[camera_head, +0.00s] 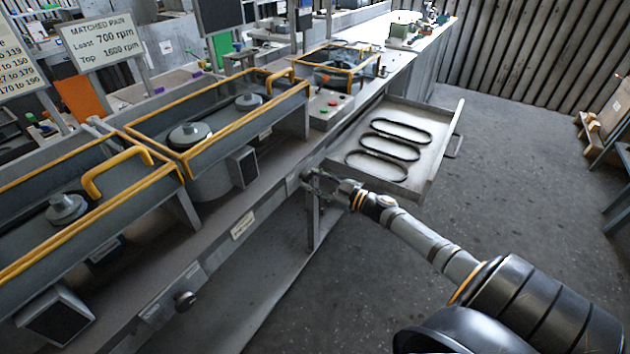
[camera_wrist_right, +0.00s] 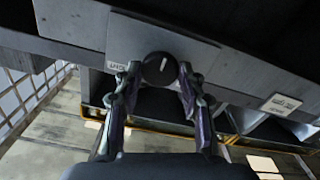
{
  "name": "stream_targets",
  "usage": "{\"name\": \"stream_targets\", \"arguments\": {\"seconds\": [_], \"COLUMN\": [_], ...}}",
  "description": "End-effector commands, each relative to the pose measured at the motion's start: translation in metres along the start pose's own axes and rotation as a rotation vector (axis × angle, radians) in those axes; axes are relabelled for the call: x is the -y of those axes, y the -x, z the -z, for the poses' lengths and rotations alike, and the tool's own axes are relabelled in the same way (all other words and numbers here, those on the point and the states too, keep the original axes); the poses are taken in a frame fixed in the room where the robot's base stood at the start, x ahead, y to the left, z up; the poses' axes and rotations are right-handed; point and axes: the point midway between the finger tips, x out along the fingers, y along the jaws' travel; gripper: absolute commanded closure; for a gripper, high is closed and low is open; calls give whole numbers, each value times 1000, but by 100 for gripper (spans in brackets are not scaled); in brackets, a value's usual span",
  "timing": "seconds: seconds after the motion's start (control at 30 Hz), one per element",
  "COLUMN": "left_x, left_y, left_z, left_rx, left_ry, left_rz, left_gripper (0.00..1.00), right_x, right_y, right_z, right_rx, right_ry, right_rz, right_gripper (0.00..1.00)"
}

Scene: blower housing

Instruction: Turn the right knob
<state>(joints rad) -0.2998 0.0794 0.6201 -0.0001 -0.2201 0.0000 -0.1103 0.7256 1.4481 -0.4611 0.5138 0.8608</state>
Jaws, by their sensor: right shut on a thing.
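The right knob (camera_wrist_right: 160,68) is a round black dial with a white pointer line, set on a grey plate on the bench's front edge. In the right wrist view its line points nearly straight up, tilted a little right. My right gripper (camera_wrist_right: 158,76) is shut on it, one finger on each side. In the head view my right gripper (camera_head: 312,180) is at the bench front, just left of the open drawer, and hides the knob. The left knob (camera_head: 185,299) is dark and sits on its own plate nearer the lower left. My left gripper is out of view.
An open drawer (camera_head: 447,150) with several black belts sticks out just right of my gripper. Yellow-edged housings (camera_head: 200,150) with pulleys stand on the bench. A sign (camera_head: 98,42) reads "Matched pair, least 700 rpm, top 1600 rpm".

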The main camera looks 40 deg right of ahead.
Motion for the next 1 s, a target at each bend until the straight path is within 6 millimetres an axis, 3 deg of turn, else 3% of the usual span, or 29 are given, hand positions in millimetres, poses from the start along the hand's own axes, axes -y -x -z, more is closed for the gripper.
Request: {"name": "stream_targets", "arguments": {"seconds": [1.0], "left_x": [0], "left_y": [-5], "left_z": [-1], "left_rx": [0], "left_ry": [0], "left_rz": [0], "left_gripper": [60], "right_x": [0], "right_y": [0], "right_z": [-2], "right_rx": [2], "right_ry": [959], "right_rz": [1], "right_gripper": [92]}}
